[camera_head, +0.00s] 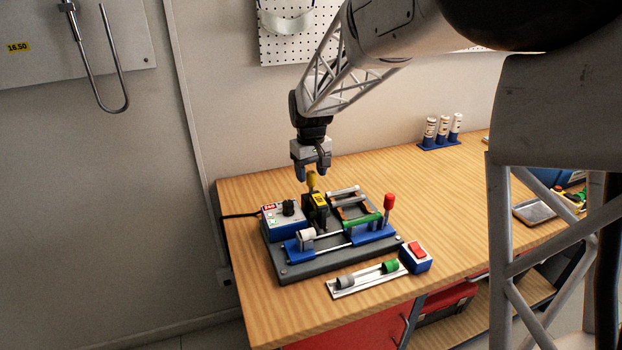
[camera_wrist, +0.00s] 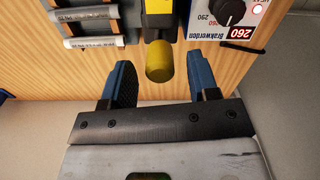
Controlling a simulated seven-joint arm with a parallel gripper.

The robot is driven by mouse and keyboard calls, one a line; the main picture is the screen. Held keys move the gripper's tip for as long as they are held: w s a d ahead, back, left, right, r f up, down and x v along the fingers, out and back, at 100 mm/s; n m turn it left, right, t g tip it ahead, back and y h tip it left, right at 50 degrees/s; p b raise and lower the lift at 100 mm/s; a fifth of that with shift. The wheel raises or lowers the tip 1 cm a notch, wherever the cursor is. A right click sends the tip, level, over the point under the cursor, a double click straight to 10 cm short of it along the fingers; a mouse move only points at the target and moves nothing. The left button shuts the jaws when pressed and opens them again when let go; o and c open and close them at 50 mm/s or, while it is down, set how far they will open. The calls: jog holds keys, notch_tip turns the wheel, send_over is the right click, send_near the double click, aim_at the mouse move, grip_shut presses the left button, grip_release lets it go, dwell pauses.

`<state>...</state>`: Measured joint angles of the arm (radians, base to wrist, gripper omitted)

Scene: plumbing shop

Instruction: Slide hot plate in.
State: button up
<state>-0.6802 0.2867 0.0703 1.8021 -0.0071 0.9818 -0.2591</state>
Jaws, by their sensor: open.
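The hot plate (camera_head: 317,208) is a dark upright piece with a yellow label and a yellow handle on top. It stands on the welding machine's dark grey base (camera_head: 312,268), beside the blue and white heater box (camera_head: 284,219). The yellow handle (camera_wrist: 159,60) points toward the camera in the wrist view. My gripper (camera_head: 312,176) is just above the handle, pointing down, open and empty. In the wrist view my gripper (camera_wrist: 159,82) has one blue finger on each side of the handle's line, with gaps on both sides. Contact with the handle is not visible.
Blue clamps on rails (camera_head: 372,233) hold a green pipe and a white one, with a red-knobbed lever (camera_head: 388,202). A tray with fittings (camera_head: 365,278) and a red-switch box (camera_head: 416,257) lie in front. The right tabletop is mostly clear.

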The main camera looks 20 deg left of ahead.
jog(key=shift+f, duration=1.25)
grip_shut()
